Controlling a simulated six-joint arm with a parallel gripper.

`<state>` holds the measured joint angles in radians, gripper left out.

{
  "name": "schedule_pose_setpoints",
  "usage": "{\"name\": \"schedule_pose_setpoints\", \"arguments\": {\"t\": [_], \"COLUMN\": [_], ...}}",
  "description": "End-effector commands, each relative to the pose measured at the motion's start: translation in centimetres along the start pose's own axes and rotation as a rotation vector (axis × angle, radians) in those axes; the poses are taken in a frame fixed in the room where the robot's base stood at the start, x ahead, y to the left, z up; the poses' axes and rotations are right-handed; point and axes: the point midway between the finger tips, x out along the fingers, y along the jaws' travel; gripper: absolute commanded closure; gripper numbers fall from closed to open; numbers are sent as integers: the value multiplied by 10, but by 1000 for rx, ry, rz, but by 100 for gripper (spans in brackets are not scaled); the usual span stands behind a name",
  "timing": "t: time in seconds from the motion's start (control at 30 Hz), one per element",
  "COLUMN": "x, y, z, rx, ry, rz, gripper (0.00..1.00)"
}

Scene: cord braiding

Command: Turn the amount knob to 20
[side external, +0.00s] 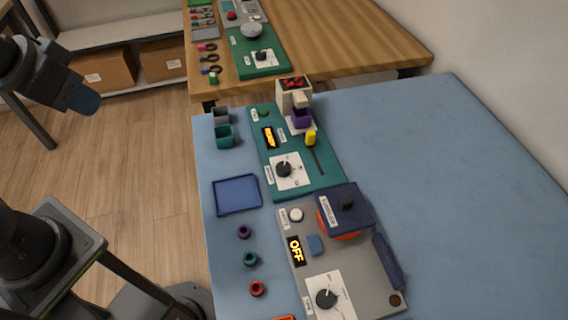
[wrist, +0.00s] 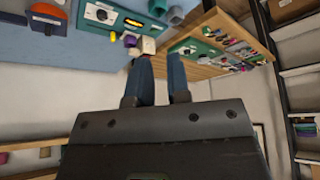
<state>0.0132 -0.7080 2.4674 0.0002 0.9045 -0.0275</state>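Several panels carry dark round knobs, and their labels are too small to read, so I cannot tell which one is the amount knob. One knob (side external: 284,169) sits on a white dial plate on the green panel (side external: 318,183). Another knob (side external: 326,298) sits on a white dial on the grey panel (side external: 370,291). A third knob (side external: 262,55) is on the far green panel (side external: 243,67). My gripper (wrist: 160,62) shows two blue fingers apart with nothing between them. In the side view its blue tip (side external: 85,101) is at the upper left, away from all knobs.
The blue table (side external: 440,180) holds a blue tray (side external: 237,195), small coloured rings, a teal cup (side external: 224,136) and a machine with a purple cup (side external: 300,118). A dark blue lidded unit (side external: 345,209) stands on the grey panel, whose display reads OFF. The table's right side is clear.

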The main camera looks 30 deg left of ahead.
Motion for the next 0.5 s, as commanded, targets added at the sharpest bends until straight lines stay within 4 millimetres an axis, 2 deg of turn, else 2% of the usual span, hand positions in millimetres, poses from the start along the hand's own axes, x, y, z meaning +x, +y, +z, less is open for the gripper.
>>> {"name": "schedule_pose_setpoints", "arguments": {"t": [0.03, 0.27, 0.47, 0.5], "x": [2, 23, 66, 76], "y": [4, 35, 77, 87], "z": [-9, -68, -113, -120], "rx": [-11, -115, -213, -231], "ry": [-19, -135, -242, -263], "rz": [6, 28, 19, 14], "gripper": [78, 56, 37, 37]}}
